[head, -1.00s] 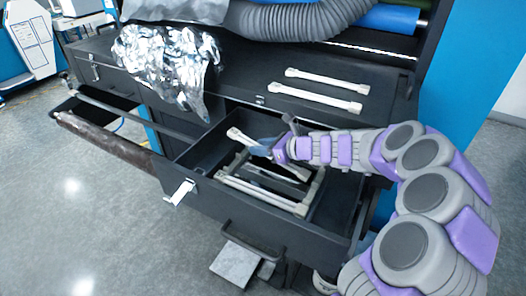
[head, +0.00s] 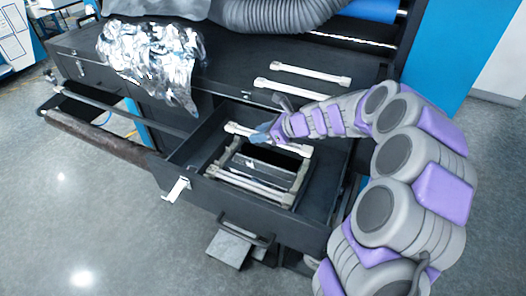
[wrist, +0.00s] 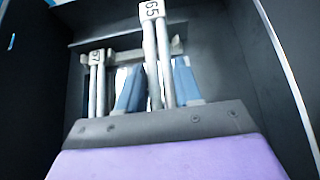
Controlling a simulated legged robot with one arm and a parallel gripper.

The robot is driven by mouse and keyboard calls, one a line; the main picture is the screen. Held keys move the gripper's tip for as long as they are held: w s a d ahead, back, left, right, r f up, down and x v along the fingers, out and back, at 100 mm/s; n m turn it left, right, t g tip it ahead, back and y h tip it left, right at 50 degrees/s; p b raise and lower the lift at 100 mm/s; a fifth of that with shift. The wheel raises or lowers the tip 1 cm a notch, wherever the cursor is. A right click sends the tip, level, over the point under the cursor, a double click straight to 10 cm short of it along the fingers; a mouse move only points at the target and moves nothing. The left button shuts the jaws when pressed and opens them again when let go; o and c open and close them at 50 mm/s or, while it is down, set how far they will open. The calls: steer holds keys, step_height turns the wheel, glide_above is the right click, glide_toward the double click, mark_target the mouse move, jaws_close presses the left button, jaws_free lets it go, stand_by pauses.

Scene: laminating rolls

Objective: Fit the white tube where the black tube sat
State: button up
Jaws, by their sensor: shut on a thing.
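A white tube (head: 240,130) with pale end blocks lies along the far side of a rack (head: 222,157) in the open drawer. My gripper (head: 262,136) is shut on it near its middle, from above. In the wrist view, the tube's end block marked 65 (wrist: 151,10) and its pale rods (wrist: 157,60) show between my blue fingers (wrist: 157,90). Another pale tube, its end marked 97 (wrist: 97,57), stands to the left there. I cannot tell whether the held tube is fully seated. I cannot make out a black tube.
The drawer (head: 225,197) has raised walls around the rack. More white tubes (head: 250,185) lie along the rack's near side. Two white tubes (head: 310,75) lie on the cabinet top (head: 240,80), beside crumpled foil (head: 150,62). A grey hose (head: 275,15) runs behind.

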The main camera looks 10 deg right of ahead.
mark_target(293, 145)
step_height(293, 145, down, 8)
steer(key=shift+w+r+b, duration=0.1)
steer(key=shift+b, duration=0.8)
steer(key=shift+r, duration=0.1)
steer(key=o, duration=1)
steer(key=shift+o, duration=0.2)
steer(key=p+v, duration=0.2)
steer(key=v, duration=1)
steer(key=shift+p, duration=0.3)
